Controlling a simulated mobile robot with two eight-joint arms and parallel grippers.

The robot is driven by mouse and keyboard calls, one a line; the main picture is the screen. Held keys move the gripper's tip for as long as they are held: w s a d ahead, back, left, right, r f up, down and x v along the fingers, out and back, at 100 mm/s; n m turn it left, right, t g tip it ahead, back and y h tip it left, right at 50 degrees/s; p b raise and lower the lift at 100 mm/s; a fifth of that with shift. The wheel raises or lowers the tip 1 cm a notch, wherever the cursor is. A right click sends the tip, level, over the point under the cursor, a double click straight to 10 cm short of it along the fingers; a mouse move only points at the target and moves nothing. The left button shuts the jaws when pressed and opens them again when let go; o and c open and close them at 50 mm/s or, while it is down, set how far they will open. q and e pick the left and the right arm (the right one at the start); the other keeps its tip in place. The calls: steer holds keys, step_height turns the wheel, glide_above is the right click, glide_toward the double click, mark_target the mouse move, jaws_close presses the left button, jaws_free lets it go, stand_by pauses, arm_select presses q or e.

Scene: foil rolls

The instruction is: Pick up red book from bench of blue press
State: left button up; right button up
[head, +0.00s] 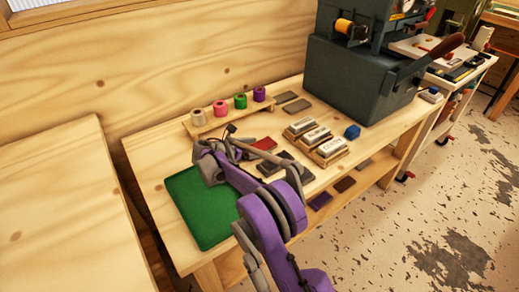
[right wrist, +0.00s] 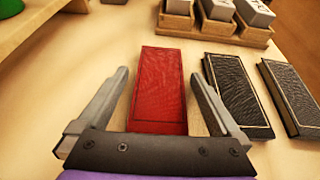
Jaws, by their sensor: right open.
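The red book (head: 264,143) lies flat on the wooden bench (head: 150,151), partly hidden behind my right arm in the head view. The right wrist view shows the red book (right wrist: 160,88) lengthwise between my open fingers, its near end close to the gripper body. My right gripper (right wrist: 162,84) is open, with one finger on each side of the book and a gap on the left. In the head view my right gripper (head: 226,140) is over the bench. The blue-grey press (head: 345,80) stands at the bench's far right end. My left gripper is not in view.
Two black books (right wrist: 238,95) lie just right of the red one. Wooden holders with pale blocks (head: 312,134) stand beyond them.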

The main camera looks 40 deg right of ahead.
steer(key=c, duration=1.3)
steer(key=shift+c, duration=0.2)
steer(key=shift+r, duration=0.15)
